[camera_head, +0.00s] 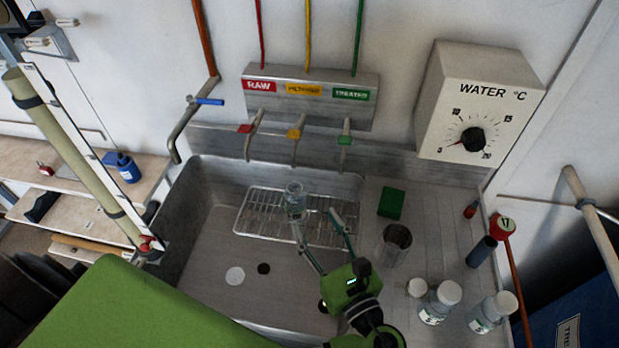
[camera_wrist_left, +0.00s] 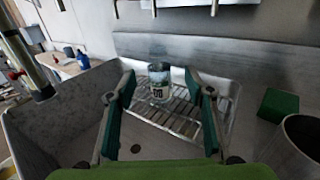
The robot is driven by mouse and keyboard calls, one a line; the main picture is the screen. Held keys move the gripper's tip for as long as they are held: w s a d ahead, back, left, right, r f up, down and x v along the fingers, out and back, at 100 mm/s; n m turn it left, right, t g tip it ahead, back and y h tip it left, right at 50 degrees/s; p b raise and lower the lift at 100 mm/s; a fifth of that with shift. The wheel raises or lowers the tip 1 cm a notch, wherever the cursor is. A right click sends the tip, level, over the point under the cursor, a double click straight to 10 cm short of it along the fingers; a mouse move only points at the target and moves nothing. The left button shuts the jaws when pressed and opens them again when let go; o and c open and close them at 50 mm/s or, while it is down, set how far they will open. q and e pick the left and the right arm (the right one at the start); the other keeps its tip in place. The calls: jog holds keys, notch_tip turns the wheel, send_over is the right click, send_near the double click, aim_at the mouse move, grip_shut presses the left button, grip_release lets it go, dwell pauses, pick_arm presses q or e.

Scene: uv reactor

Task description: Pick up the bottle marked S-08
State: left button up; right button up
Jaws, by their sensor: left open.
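A small clear bottle (camera_head: 294,196) stands upright on the wire rack in the sink. In the left wrist view the bottle (camera_wrist_left: 159,84) has a pale label with dark digits, too small to read surely. My left gripper (camera_head: 315,217) is open and empty, reaching over the rack from the front. In the head view its left fingertip is just below the bottle. In the left wrist view the bottle appears between the two spread green-padded fingers, apparently beyond their tips; I cannot tell whether either touches it. My right gripper is not in view.
On the right drainboard are a green block (camera_head: 391,203), a metal cup (camera_head: 395,245) and white-capped bottles (camera_head: 440,301). Three taps (camera_head: 297,133) hang above.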

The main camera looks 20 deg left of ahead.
aim_at(297, 192)
pick_arm(q)
jog(key=x, duration=0.2)
jog(key=p+x, duration=0.1)
jog(key=x, duration=0.1)
jog(key=shift+a+r, duration=0.2)
jog(key=shift+r, duration=0.2)
jog(key=p+x, duration=0.2)
jog(key=x, duration=0.2)
jog(key=shift+w+a+f, duration=0.1)
jog(key=shift+w+a, duration=0.1)
jog(key=shift+a, duration=0.05)
jog(key=shift+p+x, duration=0.3)
jog(key=shift+x, duration=0.8)
jog(key=shift+w+a+f, duration=0.15)
jog(key=shift+a+f, duration=0.1)
jog(key=shift+a, duration=0.05)
jog(key=shift+c, duration=0.7)
jog(key=c, duration=1.2)
grip_shut()
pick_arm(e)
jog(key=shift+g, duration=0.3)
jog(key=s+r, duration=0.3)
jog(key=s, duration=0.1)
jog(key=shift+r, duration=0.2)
pick_arm(q)
jog(key=shift+f, duration=0.1)
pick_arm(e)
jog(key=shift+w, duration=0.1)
